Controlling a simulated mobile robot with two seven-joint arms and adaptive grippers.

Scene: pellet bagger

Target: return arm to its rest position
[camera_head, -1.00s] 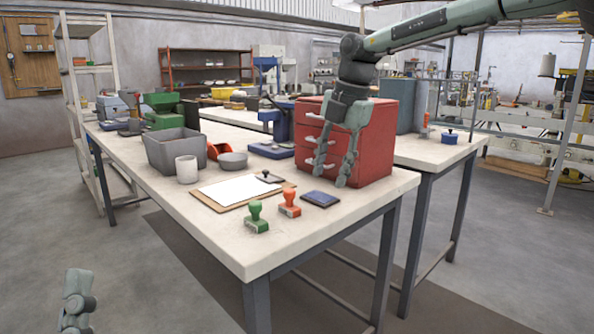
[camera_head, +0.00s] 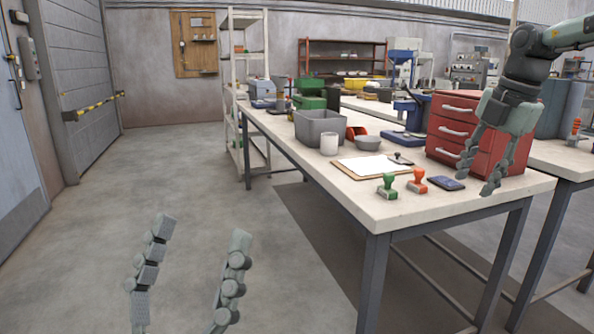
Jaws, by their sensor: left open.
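My right arm (camera_head: 563,36) comes in from the upper right and hangs its gripper (camera_head: 475,182) downward in front of the red drawer cabinet (camera_head: 478,104). Its two fingers are spread and nothing shows between them. I cannot tell whether they touch the cabinet or the table. My left gripper (camera_head: 202,232) is at the lower left, fingers pointing up, wide apart and empty. It stands over bare floor, left of the workbench (camera_head: 365,205). The rest of my left arm is out of view.
The bench holds a green stamp (camera_head: 387,187), an orange stamp (camera_head: 417,181), a clipboard (camera_head: 371,168), a dark ink pad (camera_head: 446,184), a white cup (camera_head: 329,144) and a grey bin (camera_head: 320,127). A shelf rack (camera_head: 243,90) stands behind. The floor at left is clear.

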